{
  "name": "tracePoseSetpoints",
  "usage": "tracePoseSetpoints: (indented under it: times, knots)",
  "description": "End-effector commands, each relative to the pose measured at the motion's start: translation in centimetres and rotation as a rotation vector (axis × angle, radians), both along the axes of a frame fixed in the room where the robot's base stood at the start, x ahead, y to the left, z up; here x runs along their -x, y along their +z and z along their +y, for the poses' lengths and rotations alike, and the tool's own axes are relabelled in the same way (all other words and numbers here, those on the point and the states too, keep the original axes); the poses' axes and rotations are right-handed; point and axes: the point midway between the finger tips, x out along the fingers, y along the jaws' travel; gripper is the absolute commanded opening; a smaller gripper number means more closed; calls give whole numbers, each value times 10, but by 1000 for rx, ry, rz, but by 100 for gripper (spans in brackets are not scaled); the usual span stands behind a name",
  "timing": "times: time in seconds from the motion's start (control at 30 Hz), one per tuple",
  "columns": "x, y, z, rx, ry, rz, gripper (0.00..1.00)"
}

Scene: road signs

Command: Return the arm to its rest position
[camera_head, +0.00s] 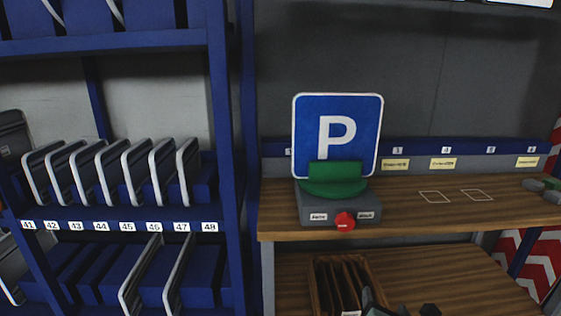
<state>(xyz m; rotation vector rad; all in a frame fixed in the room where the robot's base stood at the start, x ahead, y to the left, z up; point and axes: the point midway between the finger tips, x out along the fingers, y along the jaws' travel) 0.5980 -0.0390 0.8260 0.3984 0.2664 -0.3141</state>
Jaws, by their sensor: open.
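My gripper (401,308) shows only as dark fingertips at the bottom edge of the head view, a little right of the middle. The fingertips are apart with nothing seen between them. The rest of my arm is out of view. A blue parking sign (337,112) with a white P stands upright in a green holder (336,184) on a grey box (318,208) with a red button (344,221). The gripper appears below and to the right of this box, apart from the sign.
The box stands on a wooden bench (420,216). A brown slotted rack (322,280) sits on the lower shelf (450,285), close to the gripper. A blue rack (232,150) with several sign plates and numbered slots fills the left. The bench's right part is mostly clear.

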Motion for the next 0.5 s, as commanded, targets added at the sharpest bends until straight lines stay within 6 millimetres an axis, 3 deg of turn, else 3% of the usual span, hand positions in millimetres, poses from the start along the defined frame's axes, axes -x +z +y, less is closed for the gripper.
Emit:
tracePoseSetpoints:
  times: [0.1, 0.23, 0.37, 0.5]
  knots:
    - [30, -32, -2, -292, -241, 168, 70]
    - [67, -52, 17, -573, -487, 329, 70]
    - [100, -50, 49, -812, -715, 472, 70]
    - [128, -24, 86, -1021, -933, 605, 70]
